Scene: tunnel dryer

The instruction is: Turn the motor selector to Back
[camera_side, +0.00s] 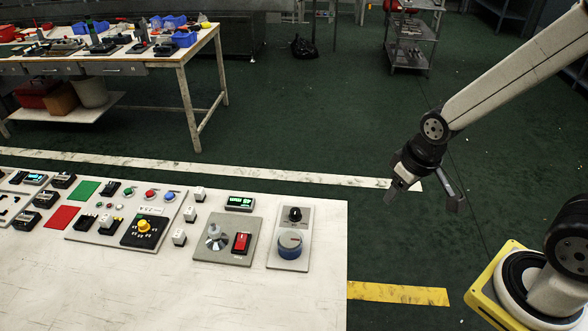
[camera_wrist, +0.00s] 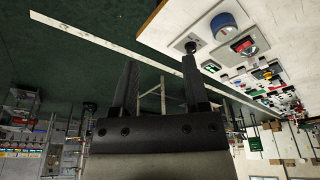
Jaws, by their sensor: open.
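The panels lie on a white table, and their labels are too small to read, so I cannot tell which control is the motor selector. A small black rotary knob (camera_side: 295,214) sits above a large blue knob (camera_side: 290,243) on a grey plate near the table's right end. A yellow knob (camera_side: 144,226) on a black square is further left. My gripper (camera_side: 424,197) is open and empty, above the floor to the right of the table, apart from every control. The wrist view shows its two fingers (camera_wrist: 158,68) spread, with the black knob (camera_wrist: 190,47) beyond the right finger.
A red rocker switch (camera_side: 241,242) and a silver dial (camera_side: 215,238) share the plate left of the blue knob. A small display (camera_side: 240,203) and several push buttons are nearby. The white table (camera_side: 320,300) has bare room in front. A workbench (camera_side: 140,66) stands behind.

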